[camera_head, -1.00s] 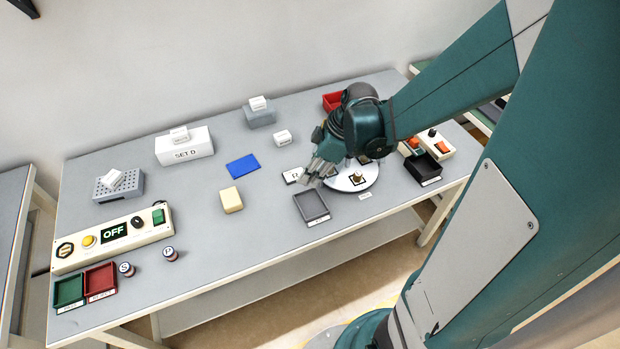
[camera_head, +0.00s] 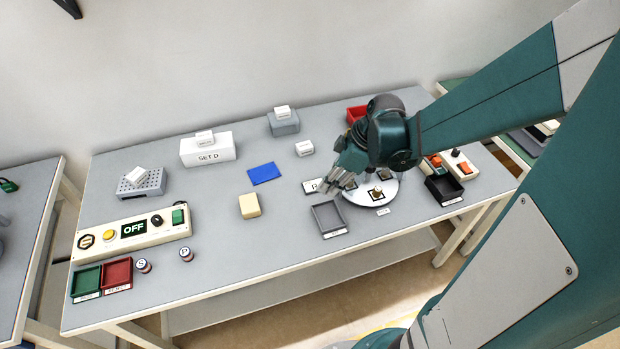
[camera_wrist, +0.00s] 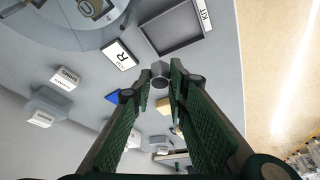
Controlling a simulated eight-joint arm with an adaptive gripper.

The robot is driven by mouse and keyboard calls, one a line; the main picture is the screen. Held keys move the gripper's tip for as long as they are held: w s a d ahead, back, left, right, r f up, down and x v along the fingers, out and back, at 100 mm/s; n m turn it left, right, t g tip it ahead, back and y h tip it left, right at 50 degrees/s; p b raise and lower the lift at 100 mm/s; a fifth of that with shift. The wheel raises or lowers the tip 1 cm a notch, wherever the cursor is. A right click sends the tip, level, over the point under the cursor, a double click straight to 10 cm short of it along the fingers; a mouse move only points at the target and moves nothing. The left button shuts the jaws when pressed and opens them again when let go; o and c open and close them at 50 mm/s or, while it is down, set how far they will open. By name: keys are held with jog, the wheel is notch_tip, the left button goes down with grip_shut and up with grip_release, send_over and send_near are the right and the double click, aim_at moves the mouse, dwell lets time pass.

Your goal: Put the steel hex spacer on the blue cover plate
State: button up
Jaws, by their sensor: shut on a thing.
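My gripper (camera_head: 337,184) hangs over the table beside the white round plate, near the card marked R. In the wrist view its fingers (camera_wrist: 161,80) are shut on the steel hex spacer (camera_wrist: 160,71), a small grey piece at the fingertips. In the head view I cannot make out the spacer. The blue cover plate (camera_head: 264,173) lies flat and bare on the table, left of the gripper and apart from it. In the wrist view only a corner of the blue plate (camera_wrist: 112,97) shows, partly hidden by the left finger.
The grey tray (camera_head: 343,231) and the round white plate (camera_head: 385,205) are close to the gripper. A yellow block (camera_head: 249,205) lies in front of the blue plate, and a small white block (camera_head: 304,148) stands to its right. The white SET D box (camera_head: 207,152) is behind it.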

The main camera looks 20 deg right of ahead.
jog(key=w+a+p, duration=0.1)
jog(key=w+a, duration=0.4)
jog(key=w, duration=0.6)
jog(key=p, duration=0.2)
send_over(261, 172)
jog(key=s+d, duration=0.1)
jog(key=d, duration=0.1)
jog(key=shift+a+r, duration=0.15)
jog(key=shift+a, duration=0.05)
jog(key=shift+f+b, duration=0.6)
jog(key=shift+f, duration=2.55)
jog(key=shift+f, duration=1.85)
jog(key=shift+f+b, duration=0.15)
jog(key=shift+b, duration=0.25)
jog(key=o, duration=0.9)
